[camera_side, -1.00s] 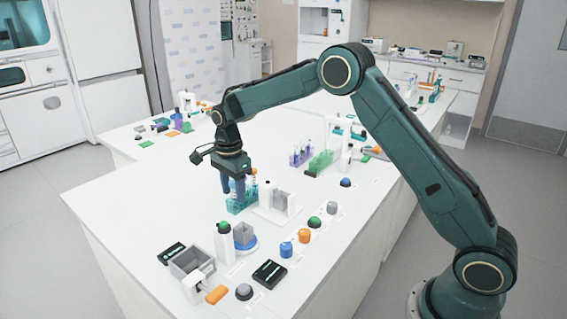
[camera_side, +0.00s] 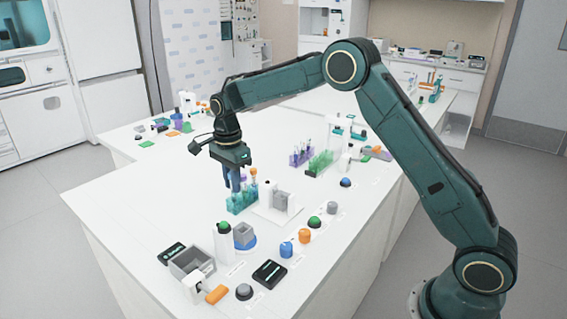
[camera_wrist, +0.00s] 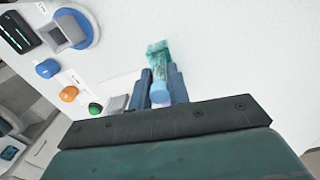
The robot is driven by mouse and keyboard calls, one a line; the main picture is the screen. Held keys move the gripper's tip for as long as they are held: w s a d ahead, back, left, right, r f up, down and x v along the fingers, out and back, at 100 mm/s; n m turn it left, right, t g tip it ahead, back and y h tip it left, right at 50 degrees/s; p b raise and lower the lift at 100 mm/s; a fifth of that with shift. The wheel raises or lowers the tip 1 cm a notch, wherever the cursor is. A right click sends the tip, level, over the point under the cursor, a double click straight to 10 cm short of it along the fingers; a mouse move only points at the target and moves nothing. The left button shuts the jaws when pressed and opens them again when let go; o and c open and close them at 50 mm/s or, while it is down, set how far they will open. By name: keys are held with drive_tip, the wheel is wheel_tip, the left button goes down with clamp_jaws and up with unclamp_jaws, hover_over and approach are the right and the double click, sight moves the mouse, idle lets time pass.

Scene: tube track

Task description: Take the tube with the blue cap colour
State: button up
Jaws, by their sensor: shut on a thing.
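My gripper (camera_side: 235,188) is above the teal rack (camera_side: 236,207) on the white bench in the side view. In the wrist view my gripper (camera_wrist: 162,78) has its two blue fingers shut on the blue-capped tube (camera_wrist: 159,95), whose cap shows between them. The teal rack (camera_wrist: 157,50) shows beyond the fingertips. In the side view the held tube is mostly hidden by the fingers, and I cannot tell whether its lower end is clear of the rack. A tube with an orange cap (camera_side: 253,172) stands beside the fingers.
A white bottle (camera_side: 269,193) and a grey block (camera_side: 281,201) stand right of the rack. Purple (camera_side: 301,156) and green (camera_side: 320,162) racks stand farther back. Knobs, a grey bin (camera_side: 192,262) and a black box (camera_side: 269,273) are in front.

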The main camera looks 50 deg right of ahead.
wheel_tip(320, 180, up, 18)
drive_tip(key=shift+f, duration=0.25)
drive_tip(key=shift+s+d+f, duration=0.1)
idle(0.8)
